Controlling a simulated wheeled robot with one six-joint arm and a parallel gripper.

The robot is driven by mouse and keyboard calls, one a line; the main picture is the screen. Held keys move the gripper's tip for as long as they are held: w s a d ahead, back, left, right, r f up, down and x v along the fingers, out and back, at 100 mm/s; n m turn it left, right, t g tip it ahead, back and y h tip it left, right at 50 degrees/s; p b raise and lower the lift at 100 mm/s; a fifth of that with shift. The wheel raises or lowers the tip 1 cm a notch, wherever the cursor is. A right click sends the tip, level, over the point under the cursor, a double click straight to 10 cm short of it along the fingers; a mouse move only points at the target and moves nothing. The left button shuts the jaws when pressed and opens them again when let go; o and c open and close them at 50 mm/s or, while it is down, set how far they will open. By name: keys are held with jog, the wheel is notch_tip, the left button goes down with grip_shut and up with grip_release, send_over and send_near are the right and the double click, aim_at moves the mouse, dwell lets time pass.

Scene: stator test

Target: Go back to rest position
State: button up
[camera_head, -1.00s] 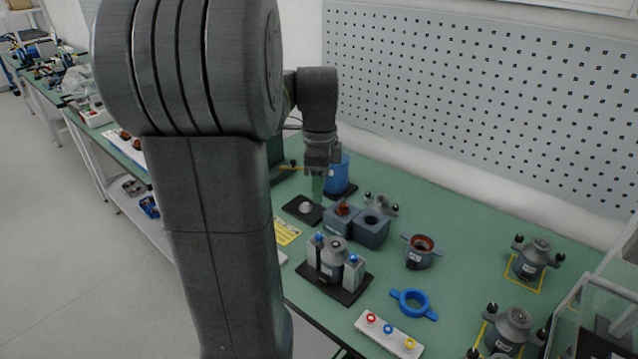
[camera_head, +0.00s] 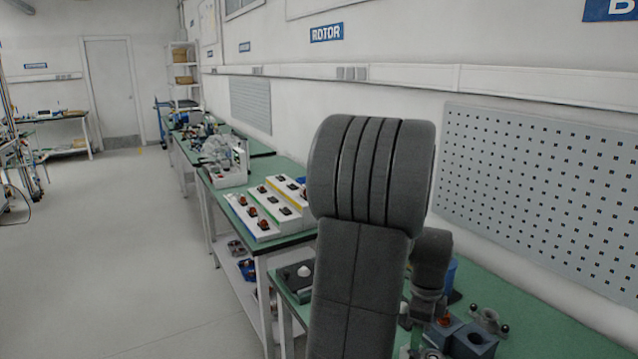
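My grey arm stands large in the centre right of the head view. Its wrist bends down behind the upper link. My gripper (camera_head: 420,325) hangs low over the green bench (camera_head: 545,325), near the lower edge of the picture. Its fingers are small, dark and partly covered by my arm, so I cannot tell whether they are open or shut, or whether they hold anything.
A white panel with buttons (camera_head: 262,229) lies on the bench further left. The floor (camera_head: 110,250) at left is clear.

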notch_tip(320, 180, down, 3)
jog(key=shift+r, duration=0.1)
jog(key=shift+r, duration=0.15)
dwell(0.3)
notch_tip(320, 180, up, 13)
notch_tip(320, 180, down, 13)
jog(key=shift+f, duration=0.2)
jog(key=shift+r+n, duration=0.1)
jog(key=shift+n, duration=1.7)
